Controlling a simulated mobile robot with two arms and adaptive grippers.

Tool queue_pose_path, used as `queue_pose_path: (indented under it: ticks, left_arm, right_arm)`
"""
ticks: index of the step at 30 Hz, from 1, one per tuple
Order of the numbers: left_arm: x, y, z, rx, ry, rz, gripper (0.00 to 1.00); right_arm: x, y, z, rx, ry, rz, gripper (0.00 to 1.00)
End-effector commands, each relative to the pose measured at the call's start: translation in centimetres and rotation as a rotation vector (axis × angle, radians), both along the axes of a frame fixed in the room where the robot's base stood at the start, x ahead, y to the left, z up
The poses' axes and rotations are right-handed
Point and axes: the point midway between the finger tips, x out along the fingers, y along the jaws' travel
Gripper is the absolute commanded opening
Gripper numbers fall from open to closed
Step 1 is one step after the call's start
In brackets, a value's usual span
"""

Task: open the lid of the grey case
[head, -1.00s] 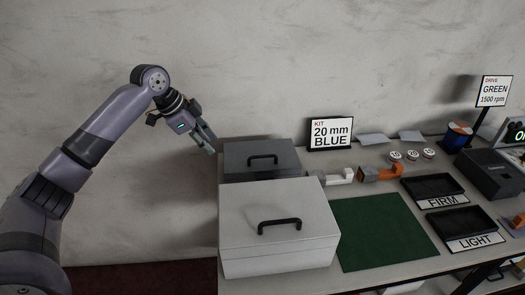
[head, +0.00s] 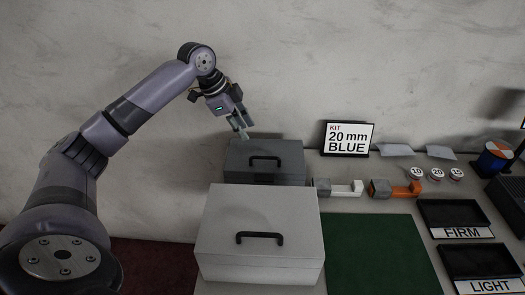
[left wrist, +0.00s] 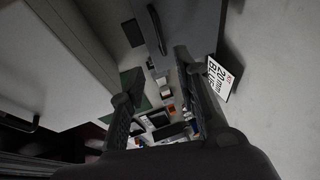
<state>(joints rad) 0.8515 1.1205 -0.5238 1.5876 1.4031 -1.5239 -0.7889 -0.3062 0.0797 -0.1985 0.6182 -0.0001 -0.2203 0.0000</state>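The dark grey case (head: 290,152) stands at the back left of the table with its lid shut and a black handle (head: 265,159) on it. It also shows at the top of the left wrist view (left wrist: 172,25). My left gripper (head: 240,130) is above the back left part of this case, pointing down and to the right. Its two fingers are apart with nothing between them in the left wrist view (left wrist: 160,98). I cannot tell whether a fingertip touches the lid. My right gripper is not in view.
A larger whitish case (head: 262,262) with a black handle stands in front of the grey case. The kit sign (head: 348,138) is to the right behind it. A green mat (head: 375,255), white and orange tools, and two black trays (head: 450,213) lie to the right.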

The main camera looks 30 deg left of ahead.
Motion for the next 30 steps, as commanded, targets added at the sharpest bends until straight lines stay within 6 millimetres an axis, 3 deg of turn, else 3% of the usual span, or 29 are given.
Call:
queue_pose_path:
  ticks: [5,15,21,30]
  left_arm:
    - [1.3,-1.1,-3.6,-0.002,0.004,-0.001,0.3]
    - [3.7,-2.5,-9.4,-0.002,0.002,0.001,0.3]
    - [4.3,-2.9,-10.9,-0.001,-0.001,0.0,0.3]
    - [4.4,-2.9,-11.2,0.0,0.0,0.0,0.3]
  right_arm:
    - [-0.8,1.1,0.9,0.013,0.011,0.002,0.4]
    - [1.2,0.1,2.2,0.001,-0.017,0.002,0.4]
    - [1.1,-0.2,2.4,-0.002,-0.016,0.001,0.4]
    - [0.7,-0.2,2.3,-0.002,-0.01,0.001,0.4]
